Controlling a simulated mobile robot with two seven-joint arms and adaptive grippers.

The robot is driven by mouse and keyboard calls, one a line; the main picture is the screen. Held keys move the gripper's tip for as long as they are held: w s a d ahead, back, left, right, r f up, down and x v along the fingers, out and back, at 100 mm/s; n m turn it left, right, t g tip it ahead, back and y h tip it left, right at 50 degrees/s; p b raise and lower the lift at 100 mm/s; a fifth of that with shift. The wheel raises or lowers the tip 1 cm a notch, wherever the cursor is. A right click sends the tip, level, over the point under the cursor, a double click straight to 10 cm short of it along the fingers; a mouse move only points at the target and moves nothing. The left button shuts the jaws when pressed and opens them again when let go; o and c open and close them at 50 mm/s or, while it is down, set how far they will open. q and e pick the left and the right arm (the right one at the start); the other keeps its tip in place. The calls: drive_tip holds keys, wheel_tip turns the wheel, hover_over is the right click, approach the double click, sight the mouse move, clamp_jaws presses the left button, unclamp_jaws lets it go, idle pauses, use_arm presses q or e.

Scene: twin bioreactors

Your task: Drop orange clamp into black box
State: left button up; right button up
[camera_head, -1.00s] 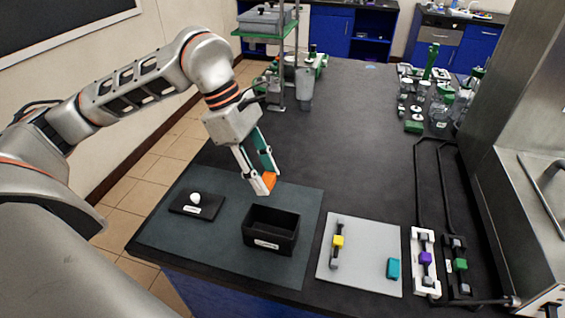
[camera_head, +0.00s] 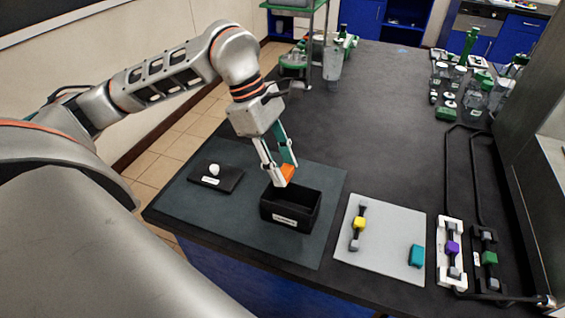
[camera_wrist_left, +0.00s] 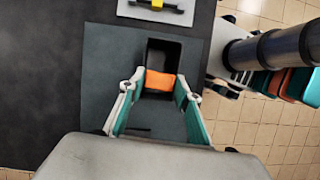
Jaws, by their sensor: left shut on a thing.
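The orange clamp (camera_head: 288,173) is held between the fingertips of my left gripper (camera_head: 281,178). In the left wrist view the clamp (camera_wrist_left: 160,81) sits across between both fingers of the gripper (camera_wrist_left: 158,88). The black box (camera_head: 291,221) is an open-topped bin with a white label on its front, standing on the dark mat. The clamp shows above the box's back left part. In the left wrist view the box (camera_wrist_left: 178,52) lies behind and beyond the clamp, partly hidden by it. My right gripper is in neither view.
A small black plate (camera_head: 222,184) with a white knob lies left of the box on the dark mat (camera_head: 230,226). A light grey mat (camera_head: 385,255) with a yellow-and-grey part and a teal block (camera_head: 416,256) lies to the right. Glassware stands at the back right.

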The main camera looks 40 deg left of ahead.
use_arm(q)
drive_tip(key=o, duration=0.9)
drive_tip(key=shift+c, duration=0.2)
drive_tip(key=shift+r, duration=0.1)
drive_tip(key=v, duration=1.2)
